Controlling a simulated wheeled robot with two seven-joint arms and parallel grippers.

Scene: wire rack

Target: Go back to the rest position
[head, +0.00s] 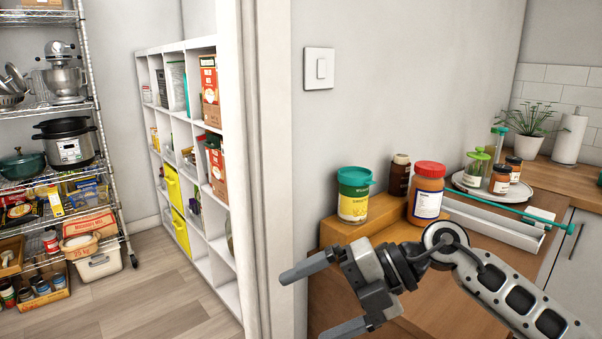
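My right gripper (324,299) reaches in from the right at the bottom of the head view. Its two fingers are spread apart and point left, with nothing between them. It is in front of the wooden counter (420,301) and the white door frame. My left gripper is not in view.
A tray with jars (484,189) is behind. A wire rack (104,150) and white cubby shelf (200,150) stand left, with clear floor (165,290) before them.

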